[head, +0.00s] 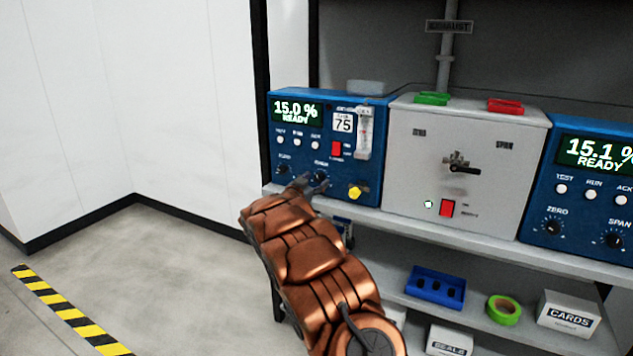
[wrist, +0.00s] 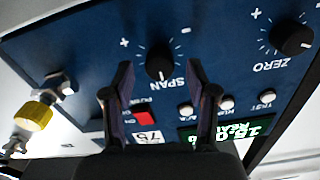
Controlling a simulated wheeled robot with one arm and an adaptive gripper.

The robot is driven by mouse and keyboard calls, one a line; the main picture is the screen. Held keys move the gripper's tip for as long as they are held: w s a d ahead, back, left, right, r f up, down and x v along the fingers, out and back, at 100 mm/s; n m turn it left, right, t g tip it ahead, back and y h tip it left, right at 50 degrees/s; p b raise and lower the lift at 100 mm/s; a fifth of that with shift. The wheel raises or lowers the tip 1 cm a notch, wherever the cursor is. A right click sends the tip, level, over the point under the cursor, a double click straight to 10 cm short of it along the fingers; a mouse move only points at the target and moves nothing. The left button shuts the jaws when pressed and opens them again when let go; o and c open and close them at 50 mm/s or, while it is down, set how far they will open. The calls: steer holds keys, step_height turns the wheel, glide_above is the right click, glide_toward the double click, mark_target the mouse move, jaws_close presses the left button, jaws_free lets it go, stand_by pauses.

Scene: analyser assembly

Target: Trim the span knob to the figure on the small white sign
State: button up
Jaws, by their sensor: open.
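The span knob (wrist: 160,66) is a black knob on the left blue analyser (head: 275,152). A pale mark shows on its lower side in the wrist view, which is upside down. My gripper (head: 308,184) is at this panel, partly covering the knob in the head view. In the wrist view its two dark fingers stand open, one on each side of the knob, with gaps between. I cannot tell how deep they reach. The small white sign (head: 343,123) reads 75; its smaller top line is unclear. The display (head: 297,112) reads 15.0 % READY.
The zero knob (wrist: 292,38) sits beside the span knob. A red switch (head: 336,149), a flow tube (head: 365,135) and a yellow knob (head: 355,192) are close by. A grey box (head: 460,205) stands right, then a second blue analyser (head: 585,205) reading 15.1 %.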

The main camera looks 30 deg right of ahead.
steer(key=shift+w+d, duration=0.35)
steer(key=shift+d, duration=0.3)
jaws_close()
